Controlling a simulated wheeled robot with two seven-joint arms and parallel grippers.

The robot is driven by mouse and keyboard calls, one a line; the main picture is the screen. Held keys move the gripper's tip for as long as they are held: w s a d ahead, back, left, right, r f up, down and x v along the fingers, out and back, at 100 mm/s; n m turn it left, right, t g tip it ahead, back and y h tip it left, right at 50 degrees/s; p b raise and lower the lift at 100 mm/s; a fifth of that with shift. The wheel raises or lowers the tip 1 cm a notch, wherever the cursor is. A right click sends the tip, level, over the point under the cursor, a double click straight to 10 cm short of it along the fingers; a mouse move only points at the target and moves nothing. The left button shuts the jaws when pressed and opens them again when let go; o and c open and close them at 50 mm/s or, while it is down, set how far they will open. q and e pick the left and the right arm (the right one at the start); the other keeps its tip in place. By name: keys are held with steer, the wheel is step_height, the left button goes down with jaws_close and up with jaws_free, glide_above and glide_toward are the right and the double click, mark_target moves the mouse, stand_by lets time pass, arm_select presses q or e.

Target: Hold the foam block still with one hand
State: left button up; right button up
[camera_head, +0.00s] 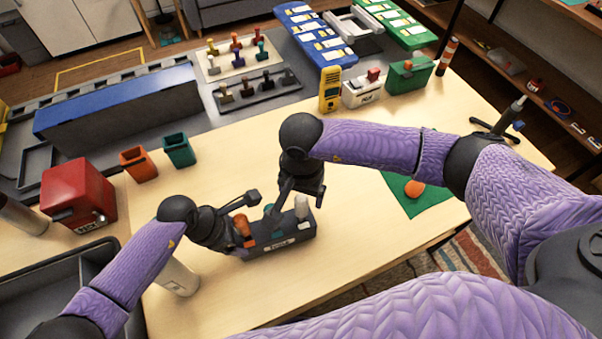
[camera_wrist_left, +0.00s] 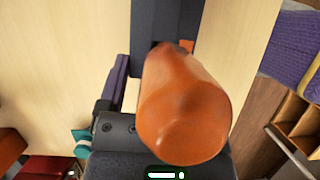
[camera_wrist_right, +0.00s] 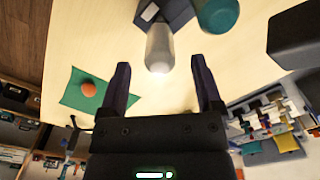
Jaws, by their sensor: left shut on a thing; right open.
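The foam block (camera_head: 290,246) is a long dark block with a small label on its front, on the light wooden table. An orange piece (camera_head: 243,228), a teal piece (camera_head: 276,228) and a whitish piece (camera_head: 302,208) stand up from it. In the left wrist view the orange piece (camera_wrist_left: 185,105) is close to the camera and hides much of the dark block (camera_wrist_left: 165,20). My right gripper (camera_head: 295,198) is open above the block's right part. In the right wrist view the whitish piece (camera_wrist_right: 159,48) lies ahead between the fingers.
Orange (camera_head: 138,164) and teal (camera_head: 179,150) cups and a red box (camera_head: 79,194) stand to the left. A green cloth (camera_head: 415,201) with an orange ball (camera_head: 414,188) lies right. A yellow meter (camera_head: 330,90) stands behind. The table's front edge is near.

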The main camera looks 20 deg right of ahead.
mark_target(301, 213)
steer(key=shift+f, duration=1.9)
jaws_close()
